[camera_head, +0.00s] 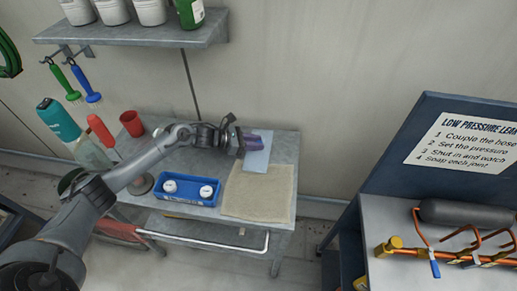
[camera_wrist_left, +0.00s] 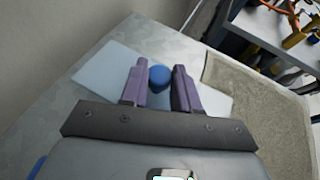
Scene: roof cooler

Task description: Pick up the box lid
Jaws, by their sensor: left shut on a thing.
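The box lid (camera_head: 257,161) is a flat pale-blue plate at the back of the grey worktable. In the left wrist view the lid (camera_wrist_left: 105,66) lies under my fingers, with a round blue knob (camera_wrist_left: 160,77) on it. My left gripper (camera_head: 254,142) is over the lid. In the wrist view the purple fingers of the left gripper (camera_wrist_left: 160,88) stand on either side of the knob, shut on it. I cannot tell whether the lid touches the table. A blue open box (camera_head: 184,201) with two white round items stands left of the lid. My right gripper is not in view.
A tan cloth (camera_head: 258,193) covers the table's (camera_head: 284,148) front right, beside the lid. A red cup (camera_head: 132,123) stands at the back left. A shelf (camera_head: 135,35) with white pots hangs above. A separate bench (camera_head: 385,215) with a hose rig stands right.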

